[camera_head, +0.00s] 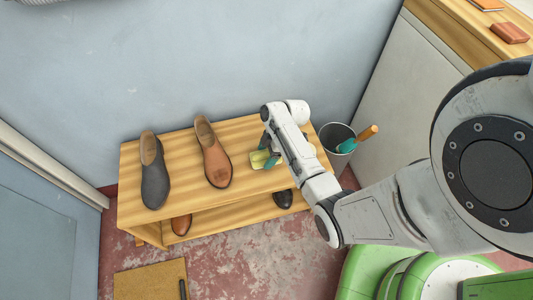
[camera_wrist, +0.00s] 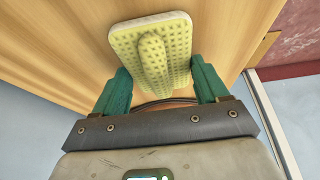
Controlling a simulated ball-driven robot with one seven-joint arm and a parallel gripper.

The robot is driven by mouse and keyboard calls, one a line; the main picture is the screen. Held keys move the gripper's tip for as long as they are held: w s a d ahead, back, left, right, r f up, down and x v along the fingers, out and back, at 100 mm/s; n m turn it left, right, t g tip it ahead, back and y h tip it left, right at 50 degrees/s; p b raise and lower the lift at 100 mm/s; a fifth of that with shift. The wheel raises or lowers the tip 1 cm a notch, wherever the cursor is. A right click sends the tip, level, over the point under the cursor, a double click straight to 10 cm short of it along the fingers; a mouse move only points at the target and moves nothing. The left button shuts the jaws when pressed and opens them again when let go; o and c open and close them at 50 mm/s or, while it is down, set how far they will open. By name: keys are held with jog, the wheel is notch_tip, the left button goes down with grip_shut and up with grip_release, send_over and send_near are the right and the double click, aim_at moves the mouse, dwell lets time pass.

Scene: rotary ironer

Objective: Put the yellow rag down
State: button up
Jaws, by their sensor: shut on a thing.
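The yellow rag (camera_head: 259,160) is a dimpled, pale yellow piece with a raised ridge. In the wrist view the rag (camera_wrist: 178,48) sits between the green fingers of my gripper (camera_wrist: 160,72), against the wooden surface. My gripper (camera_head: 268,150) is shut on the rag at the right part of the wooden shoe bench's top (camera_head: 245,132). I cannot tell whether the rag rests on the wood or hangs just above it. My wrist hides part of the bench top's right end.
A brown shoe (camera_head: 181,225) and a dark shoe (camera_head: 284,199) are on the lower shelf.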

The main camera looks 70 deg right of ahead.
jog(key=shift+f, duration=0.2)
jog(key=o, duration=1)
jog(key=shift+r, duration=0.1)
jog(key=p+v, duration=0.3)
jog(key=v, duration=0.9)
jog(key=a+m+g+h, duration=0.1)
jog(key=a+m+g, duration=0.15)
jog(key=a, duration=1.15)
jog(key=s+a+r+m, duration=0.1)
jog(key=s+a, duration=0.1)
jog(key=a, duration=0.1)
jog(key=s+a+r+m+h, duration=0.1)
jog(key=s+a+r+m, duration=0.1)
jog(key=a, duration=0.1)
jog(key=s+a+r+m+h, duration=0.1)
jog(key=s+a+r+m, duration=0.1)
jog(key=a, duration=0.1)
jog(key=shift+s+a, duration=0.1)
jog(key=shift+s, duration=0.15)
